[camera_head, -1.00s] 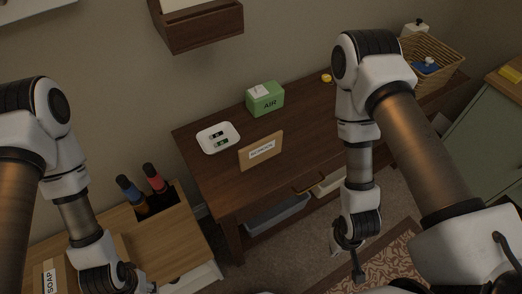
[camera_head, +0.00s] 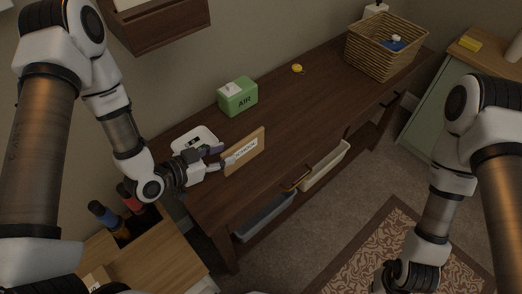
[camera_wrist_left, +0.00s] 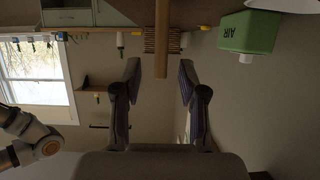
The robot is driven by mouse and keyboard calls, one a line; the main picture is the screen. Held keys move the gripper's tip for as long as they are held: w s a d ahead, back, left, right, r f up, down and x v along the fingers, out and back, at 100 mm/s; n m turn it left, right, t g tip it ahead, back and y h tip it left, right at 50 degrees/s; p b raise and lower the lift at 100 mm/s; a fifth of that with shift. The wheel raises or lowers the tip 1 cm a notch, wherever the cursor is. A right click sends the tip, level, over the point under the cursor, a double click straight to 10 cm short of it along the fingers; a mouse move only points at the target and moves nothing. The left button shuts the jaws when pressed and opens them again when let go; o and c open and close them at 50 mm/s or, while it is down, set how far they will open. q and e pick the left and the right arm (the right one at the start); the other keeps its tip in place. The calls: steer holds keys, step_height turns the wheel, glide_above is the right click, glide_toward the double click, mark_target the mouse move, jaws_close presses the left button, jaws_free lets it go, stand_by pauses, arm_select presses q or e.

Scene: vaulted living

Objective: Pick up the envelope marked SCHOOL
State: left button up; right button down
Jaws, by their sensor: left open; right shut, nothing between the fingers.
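The tan envelope marked SCHOOL (camera_head: 246,156) stands upright on the dark wooden table, its label facing front. My left gripper (camera_head: 219,158) is open at the envelope's left end. In the left wrist view, the envelope (camera_wrist_left: 161,45) shows edge-on as a narrow tan strip, lined up with the gap between the open fingers (camera_wrist_left: 160,82). I cannot tell whether a finger touches it. My right gripper (camera_head: 385,281) is low at the bottom of the head view, away from the table, partly cut off by the frame.
A white tray (camera_head: 181,146) lies behind my left gripper, partly hidden. A green AIR box (camera_head: 237,96) stands behind the envelope. A wicker basket (camera_head: 378,58) and a yellow item (camera_head: 297,68) are farther right. The table right of the envelope is clear.

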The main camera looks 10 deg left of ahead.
arm_select(q)
steer(key=p, duration=0.2)
glide_above(242, 164)
steer(key=f, duration=0.2)
steer(key=shift+w+a+f, duration=0.15)
steer(key=shift+w+f, duration=0.1)
steer(key=shift+f, duration=0.05)
jaws_close()
